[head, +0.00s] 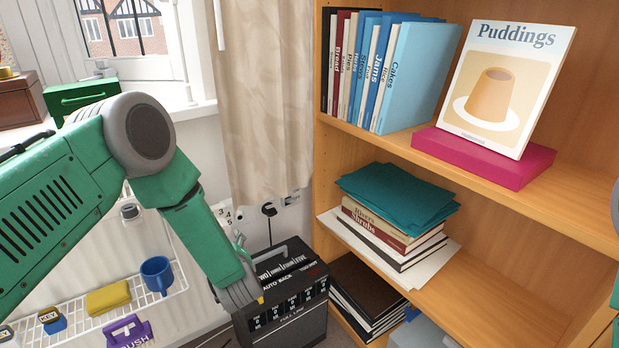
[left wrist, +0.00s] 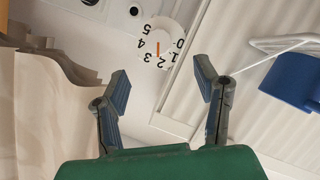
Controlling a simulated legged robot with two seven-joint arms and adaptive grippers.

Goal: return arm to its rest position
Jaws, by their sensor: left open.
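My left arm reaches in from the left of the head view, its forearm angled down to the right. My left gripper (head: 243,292) is at its lower end, in front of a black box with a handle (head: 287,285); its fingers are hard to make out there. In the left wrist view, my left gripper (left wrist: 163,82) is open, with nothing between its spread fingers. A white numbered dial (left wrist: 160,45) on the wall shows beyond the fingertips. Only slivers of my right arm show at the right edge of the head view; its gripper is out of sight.
A wooden bookcase (head: 575,215) stands on the right with books and a Puddings book (head: 510,85). A curtain (head: 265,100) hangs in the middle. A wire shelf (head: 75,322) at lower left holds a blue mug (head: 157,275) and a yellow sponge-like block (head: 108,298). A green box (head: 80,97) is by the window.

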